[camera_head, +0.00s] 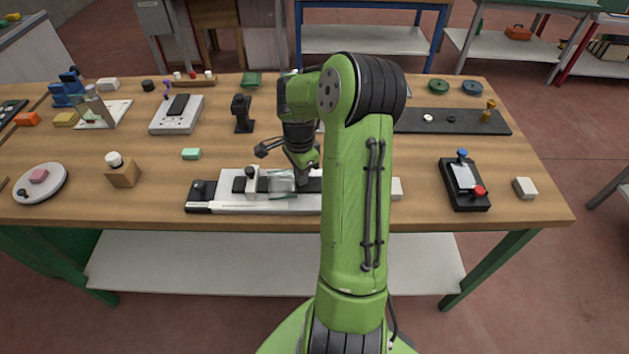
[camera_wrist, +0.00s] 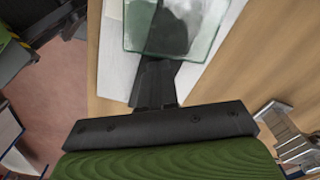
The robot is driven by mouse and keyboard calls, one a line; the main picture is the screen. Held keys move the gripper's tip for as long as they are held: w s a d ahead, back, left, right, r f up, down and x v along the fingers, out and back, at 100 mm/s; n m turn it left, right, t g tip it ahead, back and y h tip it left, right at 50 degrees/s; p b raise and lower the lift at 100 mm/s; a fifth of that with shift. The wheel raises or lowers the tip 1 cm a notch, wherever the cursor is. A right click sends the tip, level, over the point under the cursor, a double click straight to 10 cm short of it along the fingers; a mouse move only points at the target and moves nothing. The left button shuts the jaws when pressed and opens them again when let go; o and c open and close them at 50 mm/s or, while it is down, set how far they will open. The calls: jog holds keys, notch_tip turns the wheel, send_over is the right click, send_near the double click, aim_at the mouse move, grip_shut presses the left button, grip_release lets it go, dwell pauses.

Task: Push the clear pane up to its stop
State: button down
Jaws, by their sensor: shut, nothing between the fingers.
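The clear pane (camera_head: 281,182) lies on the long white and black edger bed (camera_head: 226,205) near the front of the bench. A white upright block with a black knob (camera_head: 252,183), which looks like the stop, stands just left of the pane; I cannot tell if they touch. My gripper (camera_head: 303,178) is shut and empty, pointing down at the pane's right side. In the wrist view the pane (camera_wrist: 205,28) shows greenish edges, and my shut fingers (camera_wrist: 157,78) are at its near edge. Whether they touch it is unclear. My arm hides the bed's right part.
A wooden block with a white knob (camera_head: 122,173) stands to the left. A black box with red and blue knobs (camera_head: 465,185) and a white block (camera_head: 525,187) are at right.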

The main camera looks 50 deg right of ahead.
jog(key=shift+w+a, duration=0.55)
jog(key=shift+w, duration=0.1)
jog(key=r+p, duration=0.2)
jog(key=r, duration=0.1)
jog(key=r+p, duration=0.2)
jog(key=shift+s+d+r, duration=0.1)
jog(key=shift+s+d, duration=0.25)
jog(key=shift+s, duration=0.05)
